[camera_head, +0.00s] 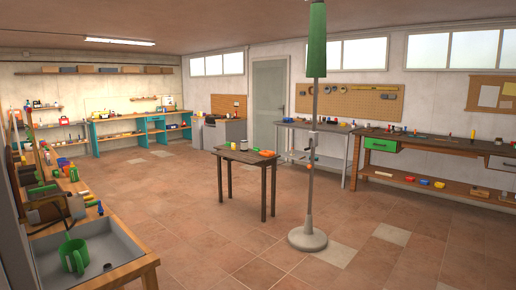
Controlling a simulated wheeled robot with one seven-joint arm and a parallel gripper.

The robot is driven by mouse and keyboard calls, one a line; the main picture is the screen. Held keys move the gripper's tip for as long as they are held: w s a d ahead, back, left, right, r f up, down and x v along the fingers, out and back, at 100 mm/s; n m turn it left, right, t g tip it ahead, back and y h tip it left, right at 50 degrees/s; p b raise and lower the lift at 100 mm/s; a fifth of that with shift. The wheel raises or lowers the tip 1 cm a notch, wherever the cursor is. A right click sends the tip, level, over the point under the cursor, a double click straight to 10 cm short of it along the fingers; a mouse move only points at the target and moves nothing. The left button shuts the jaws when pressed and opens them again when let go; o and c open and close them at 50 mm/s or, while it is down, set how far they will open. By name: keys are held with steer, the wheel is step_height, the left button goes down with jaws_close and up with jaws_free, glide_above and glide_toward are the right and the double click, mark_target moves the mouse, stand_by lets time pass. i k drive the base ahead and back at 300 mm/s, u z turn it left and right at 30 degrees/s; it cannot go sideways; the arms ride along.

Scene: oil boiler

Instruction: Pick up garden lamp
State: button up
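I cannot make out a garden lamp for certain in the head view. A tall grey pole (311,180) with a closed green top (316,42) and a round grey base stands upright on the floor, right of centre; it looks like a folded parasol. A small dark wooden table (236,158) stands just left of it. On the table are a small dark object (244,145) and a few orange, red and green items (266,153), too small to name. My gripper is not in view.
Cluttered benches line the walls, including a wooden workbench (440,144) at the right and a blue-legged bench (130,135) at the back. The tiled floor (200,225) is largely open.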

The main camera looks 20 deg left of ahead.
mark_target(243, 144)
steer(key=u, duration=0.1)
steer(key=i, duration=0.5)
steer(key=u, duration=0.7)
steer(key=i, duration=1.95)
steer(key=u, duration=0.75)
steer(key=i, duration=3.3)
steer(key=z, duration=0.45)
steer(key=i, duration=1.85)
steer(key=z, duration=0.8)
steer(key=i, duration=1.6)
steer(key=z, duration=0.15)
